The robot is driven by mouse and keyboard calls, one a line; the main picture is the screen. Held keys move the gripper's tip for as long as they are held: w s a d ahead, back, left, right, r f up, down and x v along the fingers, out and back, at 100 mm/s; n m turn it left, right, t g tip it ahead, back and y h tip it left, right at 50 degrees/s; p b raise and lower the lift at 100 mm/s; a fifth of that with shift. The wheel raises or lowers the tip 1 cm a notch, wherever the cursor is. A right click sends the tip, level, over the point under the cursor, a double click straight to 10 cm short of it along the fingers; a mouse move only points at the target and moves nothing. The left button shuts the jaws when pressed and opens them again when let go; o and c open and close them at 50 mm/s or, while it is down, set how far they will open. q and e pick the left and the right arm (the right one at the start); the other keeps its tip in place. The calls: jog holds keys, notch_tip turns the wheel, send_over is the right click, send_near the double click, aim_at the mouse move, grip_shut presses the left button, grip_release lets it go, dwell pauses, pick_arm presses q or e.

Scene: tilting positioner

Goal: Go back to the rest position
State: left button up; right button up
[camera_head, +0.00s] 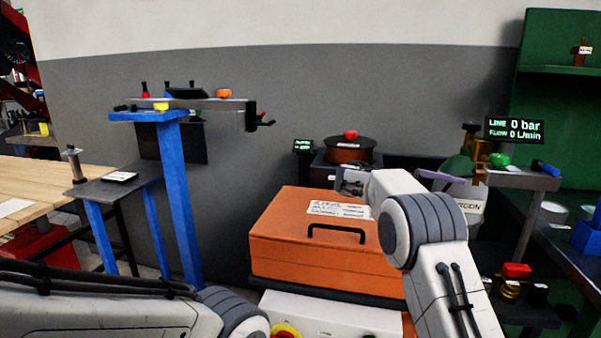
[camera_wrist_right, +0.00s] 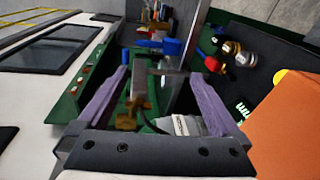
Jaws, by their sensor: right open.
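My right gripper (camera_head: 440,178) is mostly hidden behind my own right arm in the head view, with a purple finger showing in front of the gas cylinder (camera_head: 467,170). In the right wrist view the gripper (camera_wrist_right: 158,82) has its two purple fingers spread wide apart. Nothing is held between them; the cylinder's brass valve (camera_wrist_right: 130,115) shows beyond. My left arm lies across the lower left of the head view, and its gripper is out of the picture.
An orange case (camera_head: 320,260) with a black handle stands close below the right arm. A blue-legged stand (camera_head: 178,200) and a wooden table (camera_head: 40,185) are at left. A green shelf (camera_head: 560,110) and a dark bench (camera_head: 575,255) are at right.

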jog(key=s+a+f+n+t+y, duration=0.2)
jog(key=s+a+f+n+y, duration=0.15)
jog(key=s+a, duration=0.35)
jog(key=s+a+f+n+t+y, duration=0.25)
jog(key=s+a+f+y, duration=0.25)
jog(key=a, duration=0.5)
jog(key=s+a+f+n+g+y, duration=0.1)
jog(key=s+a+f+y, duration=0.25)
jog(key=s, duration=0.55)
jog(key=s+a+f+g+y, duration=0.15)
jog(key=s+a, duration=0.25)
jog(key=s, duration=0.5)
jog(key=s+a+f+n+y, duration=0.1)
jog(key=s+a+f+y, duration=0.25)
jog(key=s, duration=0.45)
notch_tip(320, 180, up, 16)
jog(key=p, duration=1.5)
jog(key=shift+a+f, duration=0.2)
jog(key=shift+a, duration=0.05)
